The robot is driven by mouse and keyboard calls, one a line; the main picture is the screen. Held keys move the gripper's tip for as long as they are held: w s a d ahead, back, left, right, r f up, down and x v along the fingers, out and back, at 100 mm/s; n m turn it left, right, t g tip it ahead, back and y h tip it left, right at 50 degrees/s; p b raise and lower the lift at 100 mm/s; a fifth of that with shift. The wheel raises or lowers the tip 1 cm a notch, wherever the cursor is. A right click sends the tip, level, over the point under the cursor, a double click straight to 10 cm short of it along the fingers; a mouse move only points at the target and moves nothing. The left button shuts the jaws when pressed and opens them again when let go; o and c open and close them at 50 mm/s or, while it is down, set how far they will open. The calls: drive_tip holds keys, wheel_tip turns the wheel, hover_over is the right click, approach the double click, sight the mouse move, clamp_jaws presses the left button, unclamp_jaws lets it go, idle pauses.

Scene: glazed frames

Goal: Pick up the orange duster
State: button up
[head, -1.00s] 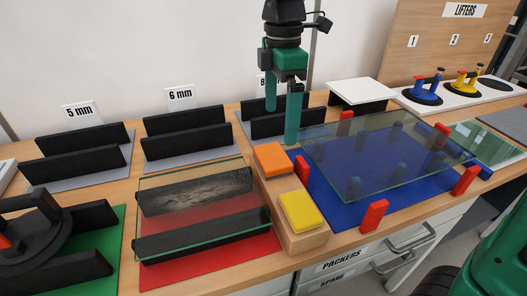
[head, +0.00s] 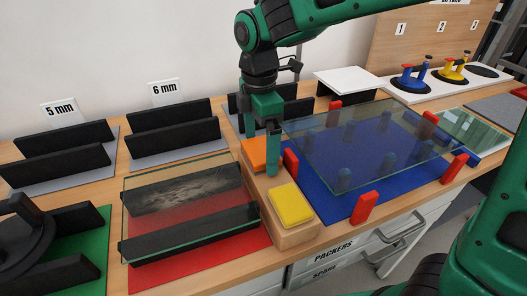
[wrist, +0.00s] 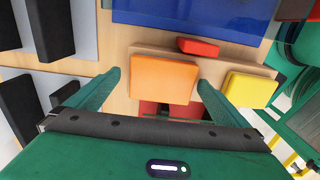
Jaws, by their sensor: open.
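The orange duster (head: 253,152) is a flat block at the far end of a wooden block on the bench. In the wrist view the orange duster (wrist: 161,79) lies ahead of and between my open fingers. My gripper (head: 261,149) is open and empty, its fingers pointing down just over the duster, and one finger hides part of it. The gripper also shows in the wrist view (wrist: 155,88). I cannot tell how far the fingertips are above the wood.
A yellow duster (head: 291,205) sits at the near end of the wooden block (head: 291,238). A glass pane on a red mat (head: 200,259) is to the left. A pane over a blue mat (head: 331,205) with red posts (head: 364,208) is to the right.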

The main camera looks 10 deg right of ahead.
sight(254, 147)
drive_tip(key=shift+f, duration=0.3)
drive_tip(key=c, duration=1.2)
drive_tip(key=shift+r, duration=0.1)
drive_tip(key=shift+r, duration=0.55)
drive_tip(key=r, duration=0.2)
drive_tip(key=a+r, duration=0.1)
drive_tip(key=shift+w+a+r, duration=0.15)
drive_tip(key=shift+w+r, duration=0.05)
drive_tip(key=shift+r, duration=0.2)
drive_tip(key=w+a+r, duration=0.1)
drive_tip(key=a+r, duration=0.1)
drive_tip(key=a, duration=0.1)
drive_tip(key=w+a+r, duration=0.1)
drive_tip(key=a+r, duration=0.1)
drive_tip(key=a, duration=0.1)
drive_tip(key=w+a+r, duration=0.1)
drive_tip(key=a+r, duration=0.1)
drive_tip(key=a, duration=0.1)
drive_tip(key=shift+a, duration=0.4)
